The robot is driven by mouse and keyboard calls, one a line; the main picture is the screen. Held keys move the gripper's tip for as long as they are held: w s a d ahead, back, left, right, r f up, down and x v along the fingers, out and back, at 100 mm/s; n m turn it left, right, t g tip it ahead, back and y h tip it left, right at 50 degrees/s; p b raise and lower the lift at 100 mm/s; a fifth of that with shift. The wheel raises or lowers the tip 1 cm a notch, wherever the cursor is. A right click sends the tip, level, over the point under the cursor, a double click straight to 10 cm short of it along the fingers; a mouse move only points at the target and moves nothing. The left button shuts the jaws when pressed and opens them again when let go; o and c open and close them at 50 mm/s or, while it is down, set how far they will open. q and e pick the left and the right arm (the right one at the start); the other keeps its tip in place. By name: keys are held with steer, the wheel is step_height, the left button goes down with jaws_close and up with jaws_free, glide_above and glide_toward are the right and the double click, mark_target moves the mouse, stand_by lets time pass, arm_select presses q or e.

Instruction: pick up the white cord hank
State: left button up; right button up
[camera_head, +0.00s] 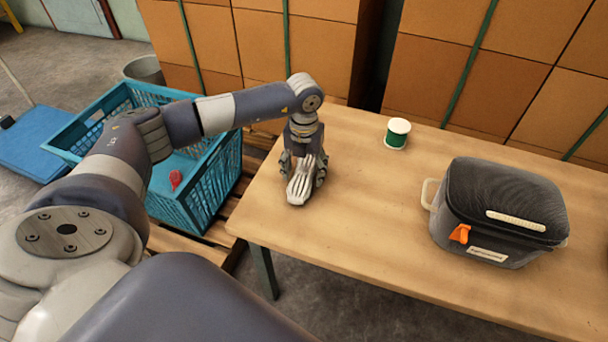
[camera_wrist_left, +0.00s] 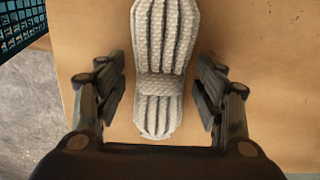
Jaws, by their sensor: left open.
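The white cord hank (camera_head: 299,187) lies on the wooden table (camera_head: 330,225) near its left end. In the left wrist view the hank (camera_wrist_left: 160,60) is a bundle of pale, parallel braided strands with a wrap around its middle. My left gripper (camera_head: 303,172) is open right over it. In the left wrist view the fingers of my left gripper (camera_wrist_left: 160,95) stand on either side of the hank, with gaps between them and the cord. In the head view the gripper hides part of the hank. My right gripper is not in view.
A green and white spool (camera_head: 397,133) stands at the table's back. A dark bag (camera_head: 497,200) with an orange tag sits on the right. A blue crate (camera_head: 205,190) holding a small red thing stands left of the table. Stacked boxes (camera_head: 330,50) rise behind.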

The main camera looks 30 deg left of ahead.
arm_select(q)
steer(key=c, duration=1.2)
steer(key=shift+o, duration=0.2)
steer(key=shift+r, duration=0.1)
